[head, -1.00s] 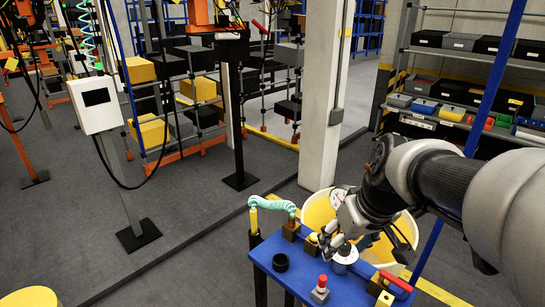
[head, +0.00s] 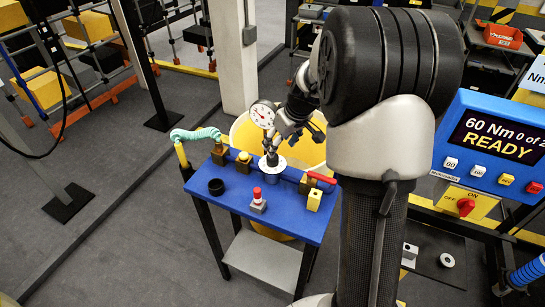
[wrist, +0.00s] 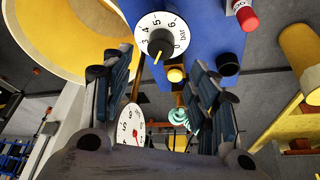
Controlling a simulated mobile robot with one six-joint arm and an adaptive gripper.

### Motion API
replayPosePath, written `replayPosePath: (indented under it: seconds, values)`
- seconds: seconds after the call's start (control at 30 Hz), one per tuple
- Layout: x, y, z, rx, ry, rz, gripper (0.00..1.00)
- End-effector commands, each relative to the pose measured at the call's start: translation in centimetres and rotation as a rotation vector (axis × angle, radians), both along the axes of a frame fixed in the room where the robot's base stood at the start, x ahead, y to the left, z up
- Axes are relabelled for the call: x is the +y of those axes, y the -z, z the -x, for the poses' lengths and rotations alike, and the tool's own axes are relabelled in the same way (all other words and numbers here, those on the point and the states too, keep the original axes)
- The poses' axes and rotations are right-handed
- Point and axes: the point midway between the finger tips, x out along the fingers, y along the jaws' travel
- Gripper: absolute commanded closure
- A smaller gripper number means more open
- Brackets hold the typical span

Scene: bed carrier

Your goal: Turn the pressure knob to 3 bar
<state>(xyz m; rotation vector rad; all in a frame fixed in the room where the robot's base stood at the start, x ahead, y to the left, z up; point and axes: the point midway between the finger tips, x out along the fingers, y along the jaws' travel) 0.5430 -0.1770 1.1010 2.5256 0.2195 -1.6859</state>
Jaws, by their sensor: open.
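The pressure knob is a dark knob (wrist: 160,42) with a yellow pointer, on a white numbered dial marked in bar. In the wrist view the pointer points down and slightly left, away from the visible 3 to 6; the number at its tip is unclear. In the head view the white dial (head: 272,163) sits on the blue bench top (head: 236,188), partly covered by my gripper (head: 275,148). My gripper is open; its fingers stand either side of the knob in the wrist view (wrist: 162,68), with no visible contact. A pressure gauge (head: 262,114) with a red needle (wrist: 131,127) stands behind.
A yellow bin (head: 285,152) stands behind. A blue panel (head: 495,145) reads 60 Nm READY at right.

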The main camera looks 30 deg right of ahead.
Motion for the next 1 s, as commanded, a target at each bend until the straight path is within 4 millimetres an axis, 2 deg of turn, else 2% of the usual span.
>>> replayPosePath:
  seconds: [0.03,0.2,0.4,0.6,0.83,1.0]
  values:
    - [0.2,1.4,-0.4,0.003,-0.001,-0.002,0.46]
    - [0.4,4.6,-1.7,0.002,-0.001,-0.001,0.46]
    - [0.6,7.2,-2.9,0.000,0.000,-0.001,0.46]
    - [0.6,8.0,-3.3,0.000,-0.001,0.000,0.46]
    - [0.6,8.0,-3.3,-0.001,0.000,0.000,0.46]
    - [0.6,8.0,-3.3,-0.001,0.000,0.000,0.56]
